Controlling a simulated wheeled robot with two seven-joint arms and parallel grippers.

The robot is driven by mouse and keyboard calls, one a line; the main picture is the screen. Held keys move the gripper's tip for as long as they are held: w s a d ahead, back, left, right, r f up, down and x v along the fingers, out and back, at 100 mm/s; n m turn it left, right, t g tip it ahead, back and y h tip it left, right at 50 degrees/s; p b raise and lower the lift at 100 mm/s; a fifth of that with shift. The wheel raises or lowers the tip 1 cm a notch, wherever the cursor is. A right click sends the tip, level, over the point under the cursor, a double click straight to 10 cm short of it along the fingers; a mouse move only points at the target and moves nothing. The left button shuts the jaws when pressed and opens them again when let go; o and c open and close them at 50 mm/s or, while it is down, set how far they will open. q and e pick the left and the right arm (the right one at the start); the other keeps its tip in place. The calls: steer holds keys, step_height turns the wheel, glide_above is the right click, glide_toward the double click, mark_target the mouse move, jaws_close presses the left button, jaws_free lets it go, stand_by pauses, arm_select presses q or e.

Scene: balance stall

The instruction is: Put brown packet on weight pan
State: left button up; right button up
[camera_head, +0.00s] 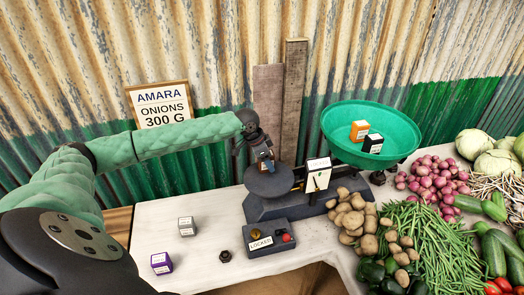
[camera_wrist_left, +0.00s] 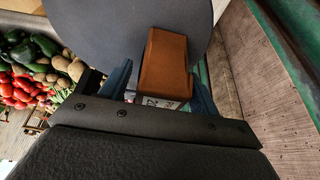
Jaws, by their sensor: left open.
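The brown packet (camera_head: 266,166) stands at the dark round weight pan (camera_head: 268,183) on the left of the balance, and appears to rest on it. In the left wrist view the brown packet (camera_wrist_left: 165,62) lies between the blue fingers, with the grey-blue pan (camera_wrist_left: 95,25) behind it. My left gripper (camera_head: 262,158) is open around the packet, just above the pan. The left gripper also shows in the wrist view (camera_wrist_left: 160,92). Whether a finger touches the packet I cannot tell. My right gripper is out of view.
The green pan (camera_head: 345,145) holds an orange packet (camera_head: 359,130) and a black packet (camera_head: 373,143). Potatoes (camera_head: 352,218) and vegetables crowd the right.

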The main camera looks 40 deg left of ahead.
arm_select(q)
steer(key=b+v, duration=0.3)
steer(key=v, duration=0.8)
steer(key=shift+r, duration=0.2)
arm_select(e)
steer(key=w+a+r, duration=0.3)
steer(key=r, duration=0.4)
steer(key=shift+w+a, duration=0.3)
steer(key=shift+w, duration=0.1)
arm_select(q)
steer(key=shift+s+a, duration=0.1)
